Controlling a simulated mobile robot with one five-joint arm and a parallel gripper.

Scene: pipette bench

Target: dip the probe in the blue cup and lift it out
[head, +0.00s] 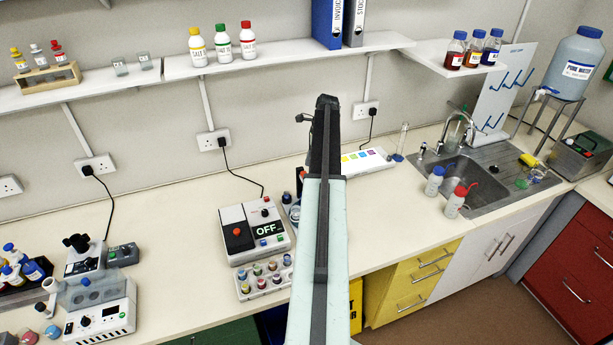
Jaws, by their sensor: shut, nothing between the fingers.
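My gripper (325,105) is at the dark far end of my arm, raised over the bench in the middle of the head view. It is shut and empty; its fingertips are hard to make out from behind. A small blue round item (52,331), which may be the blue cup, is at the lower left edge of the bench, far to the left of my gripper. Another small item with blue on it (295,213) is partly hidden behind my arm. I cannot make out the probe with certainty.
A control box reading OFF (256,230) and a rack of coloured vials (264,279) stand just left of my arm. A white device (100,318) is at lower left. A sink (480,180) and two wash bottles (455,200) are right. Shelves line the wall.

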